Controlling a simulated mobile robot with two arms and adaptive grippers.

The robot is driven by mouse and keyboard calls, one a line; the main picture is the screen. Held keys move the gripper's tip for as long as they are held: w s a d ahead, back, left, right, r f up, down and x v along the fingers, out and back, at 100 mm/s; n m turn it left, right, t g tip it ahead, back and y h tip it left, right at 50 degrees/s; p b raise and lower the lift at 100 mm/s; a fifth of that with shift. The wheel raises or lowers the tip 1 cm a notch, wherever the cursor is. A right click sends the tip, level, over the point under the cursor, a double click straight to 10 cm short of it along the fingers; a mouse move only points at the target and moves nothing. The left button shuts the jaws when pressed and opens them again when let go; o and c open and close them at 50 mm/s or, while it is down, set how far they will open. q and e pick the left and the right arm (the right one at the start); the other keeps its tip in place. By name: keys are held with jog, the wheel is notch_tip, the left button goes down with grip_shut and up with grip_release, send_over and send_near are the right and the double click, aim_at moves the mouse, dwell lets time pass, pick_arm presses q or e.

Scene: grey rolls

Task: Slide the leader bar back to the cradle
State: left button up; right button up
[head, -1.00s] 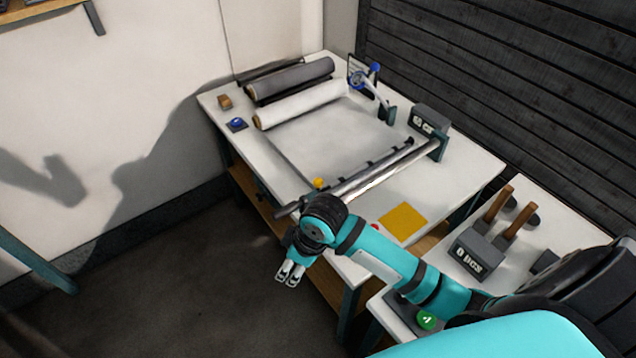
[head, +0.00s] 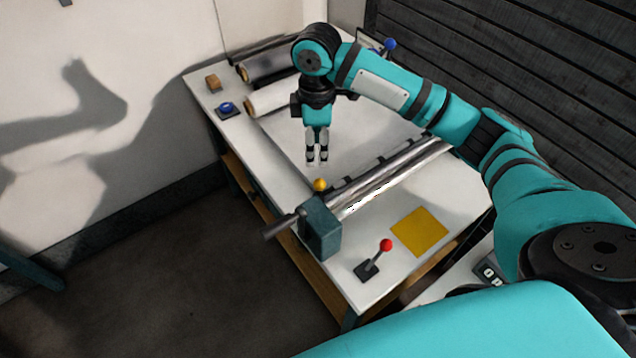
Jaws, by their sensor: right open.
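A dark notched bar (head: 370,168), which looks like the leader bar, lies across the table just behind the silver roller (head: 385,185). A yellow knob (head: 320,184) stands at its left end. My right gripper (head: 317,158) points down, open and empty. In the picture it is just above the yellow knob and apart from it, over the pale sheet area; its exact height is unclear. I cannot tell which part is the cradle. My left gripper is not in view.
A teal block (head: 320,228) with a crank handle holds the roller's left end. A red-knobbed lever (head: 386,245) and a yellow pad (head: 419,232) are in front.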

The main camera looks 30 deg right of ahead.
jog(key=f, duration=0.3)
jog(key=shift+s+d+f+p, duration=0.1)
jog(key=shift+s+d+p, duration=0.1)
jog(key=shift+s+p, duration=0.15)
send_over(319, 190)
jog(key=w, duration=0.1)
jog(key=f, duration=0.4)
jog(key=shift+d+f, duration=0.1)
jog(key=shift+d, duration=0.3)
notch_tip(319, 190, down, 8)
jog(key=shift+r+p, duration=0.2)
jog(key=shift+p, duration=0.45)
jog(key=shift+w+f, duration=0.15)
jog(key=shift+f, duration=0.5)
jog(key=c, duration=1)
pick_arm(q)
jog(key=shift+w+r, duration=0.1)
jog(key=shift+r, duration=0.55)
pick_arm(e)
grip_shut()
